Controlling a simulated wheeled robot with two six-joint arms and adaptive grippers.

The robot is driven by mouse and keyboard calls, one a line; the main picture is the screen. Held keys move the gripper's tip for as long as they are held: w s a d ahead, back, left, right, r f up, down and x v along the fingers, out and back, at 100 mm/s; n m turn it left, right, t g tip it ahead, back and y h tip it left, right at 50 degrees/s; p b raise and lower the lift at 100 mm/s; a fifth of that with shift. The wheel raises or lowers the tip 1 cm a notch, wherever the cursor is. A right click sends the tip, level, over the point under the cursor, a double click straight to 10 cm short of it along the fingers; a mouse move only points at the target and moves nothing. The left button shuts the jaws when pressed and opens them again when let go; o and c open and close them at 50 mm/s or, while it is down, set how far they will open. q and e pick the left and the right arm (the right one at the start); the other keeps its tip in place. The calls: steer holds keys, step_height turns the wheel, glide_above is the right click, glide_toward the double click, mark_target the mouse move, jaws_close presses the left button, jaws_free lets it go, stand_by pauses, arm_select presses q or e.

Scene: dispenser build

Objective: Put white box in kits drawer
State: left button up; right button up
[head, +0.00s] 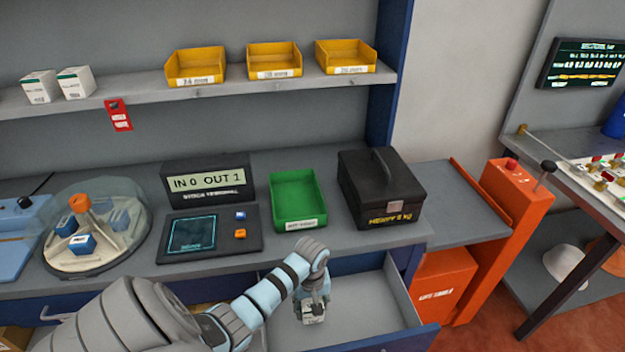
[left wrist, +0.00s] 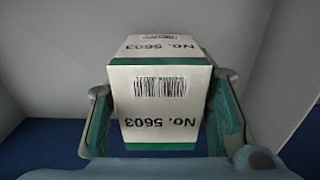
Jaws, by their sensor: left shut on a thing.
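The white box (left wrist: 160,95) has green bands, a barcode and the print "No. 5603", upside down in the left wrist view. My left gripper (left wrist: 165,120) is shut on it, one finger on each side. In the head view the left gripper (head: 312,306) points down into an open drawer (head: 375,312) under the counter, with the white box (head: 313,319) at its tips. I cannot tell whether the box touches the drawer floor. I see no label on this drawer. The right gripper is not in view.
The counter above the drawer holds a green bin (head: 298,200), a black case (head: 382,188), a display unit (head: 208,183) and a domed carousel (head: 97,228). Two white boxes (head: 58,86) and yellow bins (head: 273,60) stand on the shelf. The drawer's right part is empty.

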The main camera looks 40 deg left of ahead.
arm_select(q)
step_height(320, 180, down, 4)
steer(key=shift+w+f+b, duration=0.1)
steer(key=shift+f+b, duration=0.05)
steer(key=shift+b, duration=0.5)
steer(key=shift+r, duration=0.2)
steer(key=o, duration=1.4)
steer(key=shift+f, duration=0.15)
steer(key=shift+o, duration=0.2)
step_height(320, 180, up, 12)
steer(key=p, duration=0.4)
steer(key=shift+f, duration=0.2)
steer(key=shift+r, duration=0.4)
